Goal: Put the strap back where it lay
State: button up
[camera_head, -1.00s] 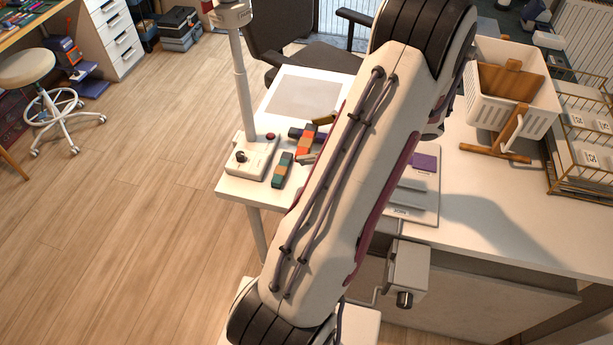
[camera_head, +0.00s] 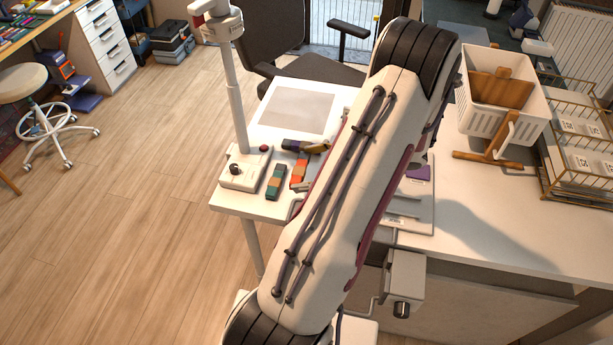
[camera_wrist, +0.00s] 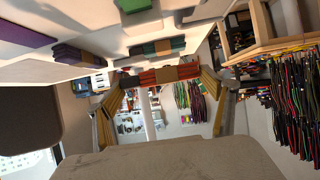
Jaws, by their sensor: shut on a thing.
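The strap (camera_wrist: 168,75), red-orange with a brown middle band, lies across between the two yellowish fingers of my gripper (camera_wrist: 164,88) in the wrist view. My gripper is shut on it. In the head view the held strap (camera_head: 299,169) shows at the left part of the white table, between the green strap and my arm. The green strap (camera_head: 275,182) with a brown band lies beside it on the left; it also shows in the wrist view (camera_wrist: 150,48). A dark purple strap (camera_head: 293,145) lies behind. I cannot tell whether the held strap touches the table.
A control box (camera_head: 245,170) with a post stands at the table's left edge. A grey mat (camera_head: 296,112) lies at the back. A white basket (camera_head: 499,107) on a wooden stand and a wire rack (camera_head: 580,165) are at the right. My arm hides the table's middle.

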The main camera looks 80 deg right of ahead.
jog(key=shift+f, duration=1.85)
jog(key=shift+f, duration=0.6)
jog(key=o, duration=1.2)
jog(key=shift+r, duration=0.1)
